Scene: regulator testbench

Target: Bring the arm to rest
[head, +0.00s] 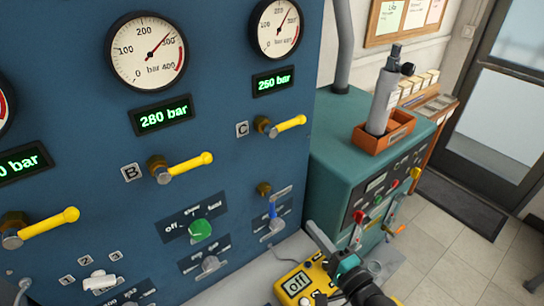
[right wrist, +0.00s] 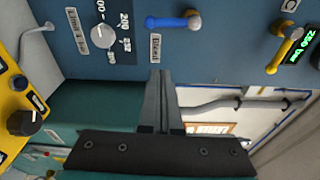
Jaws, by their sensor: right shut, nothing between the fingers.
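My right gripper (head: 314,228) is at the lower middle of the head view, its arm coming in from the bottom edge. Its fingers are shut with nothing between them. It is in front of the blue panel (head: 232,60), to the right of the blue bleed lever (head: 272,209). In the right wrist view my shut fingers (right wrist: 161,74) point toward the panel, and the blue lever (right wrist: 168,22) is just beyond their tips, apart from them. My left gripper is not in view.
A yellow box (head: 294,284) reading "off" lies beside my right gripper. Yellow levers B (head: 190,165) and C (head: 290,124) stick out of the panel. A teal cabinet (head: 335,150) bears an orange tray (head: 396,136) with a grey cylinder.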

